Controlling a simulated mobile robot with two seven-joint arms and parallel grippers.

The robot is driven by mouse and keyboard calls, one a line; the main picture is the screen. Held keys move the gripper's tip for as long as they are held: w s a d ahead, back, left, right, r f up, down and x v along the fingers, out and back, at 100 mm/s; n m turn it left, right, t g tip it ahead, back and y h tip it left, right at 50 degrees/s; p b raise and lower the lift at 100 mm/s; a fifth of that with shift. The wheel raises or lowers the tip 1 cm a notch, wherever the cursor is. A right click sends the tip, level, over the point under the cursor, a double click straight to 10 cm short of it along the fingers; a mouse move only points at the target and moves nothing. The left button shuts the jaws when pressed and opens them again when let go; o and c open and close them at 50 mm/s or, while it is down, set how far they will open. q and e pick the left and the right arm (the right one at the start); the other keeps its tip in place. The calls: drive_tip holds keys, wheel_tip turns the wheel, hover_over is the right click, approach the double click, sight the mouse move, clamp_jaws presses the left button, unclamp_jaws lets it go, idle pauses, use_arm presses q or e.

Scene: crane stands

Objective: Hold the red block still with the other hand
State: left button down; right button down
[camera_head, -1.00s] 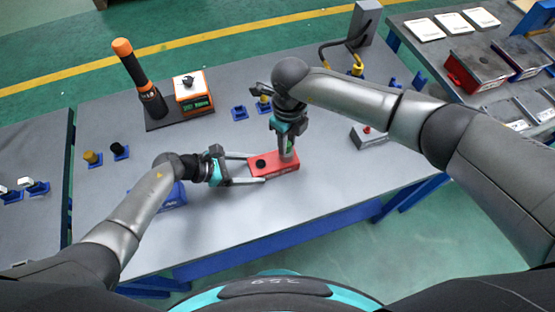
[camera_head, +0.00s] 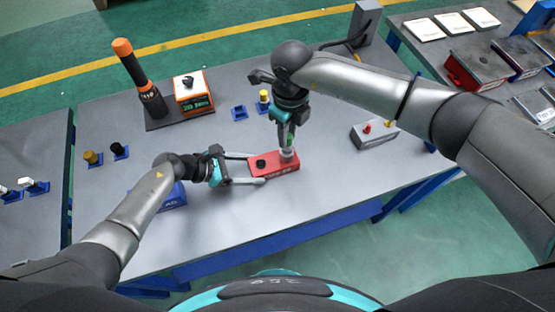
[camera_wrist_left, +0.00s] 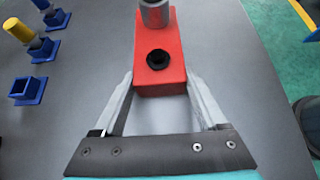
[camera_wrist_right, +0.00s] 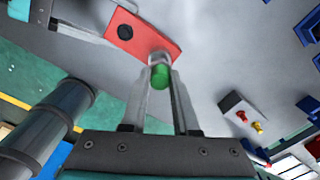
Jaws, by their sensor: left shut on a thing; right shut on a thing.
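The red block (camera_head: 273,167) lies on the grey table in the head view, with a dark round opening (camera_head: 261,164) toward its left end. My left gripper (camera_head: 256,168) is shut on its left part, one finger along each long side; the left wrist view shows this grip (camera_wrist_left: 160,84). A grey cylinder (camera_wrist_left: 155,13) stands at the block's other end. My right gripper (camera_head: 288,147) comes down from above on that end, shut on a green-and-grey cylindrical part (camera_wrist_right: 160,71). Its lower end meets the block; how deep it sits is hidden.
A grey box with red and yellow knobs (camera_head: 374,134) stands to the right. An orange-and-white device (camera_head: 194,93) and a black-and-orange cylinder (camera_head: 140,78) stand at the back left. Blue holders (camera_head: 239,113) sit behind the block. The front middle of the table is bare.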

drive_tip(key=shift+r, duration=1.35)
use_arm(q)
unclamp_jaws()
drive_tip(key=shift+a, duration=0.1)
drive_tip(key=v, duration=1.2)
